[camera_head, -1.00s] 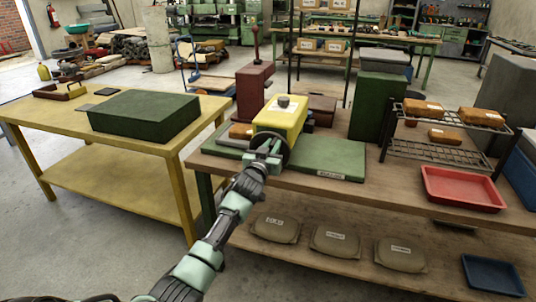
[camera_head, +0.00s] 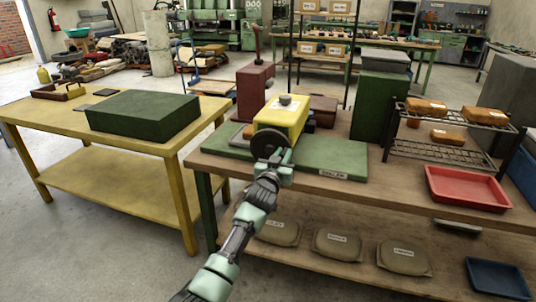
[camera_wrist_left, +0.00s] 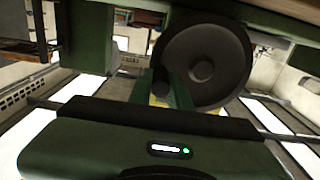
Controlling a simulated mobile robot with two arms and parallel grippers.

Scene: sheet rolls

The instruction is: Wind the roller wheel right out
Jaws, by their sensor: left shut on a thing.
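The dark round roller wheel (camera_head: 269,147) is on the near face of a yellow machine (camera_head: 284,117), which stands on a green base plate (camera_head: 335,159) on the wooden bench. My left gripper (camera_head: 274,170) is at the lower near side of the wheel. In the left wrist view the wheel (camera_wrist_left: 206,64) fills the upper middle, with a paler hub. There my left gripper (camera_wrist_left: 162,88) is shut on a dark crank knob (camera_wrist_left: 159,79) beside the wheel's rim. The fingers partly hide the knob. My right gripper is not in view.
A red tray (camera_head: 464,188) and a wire rack (camera_head: 446,150) with orange packages stand on the bench to the right. A dark red block (camera_head: 254,90) is behind the machine. A yellow table (camera_head: 60,119) with a green box (camera_head: 144,115) is to the left.

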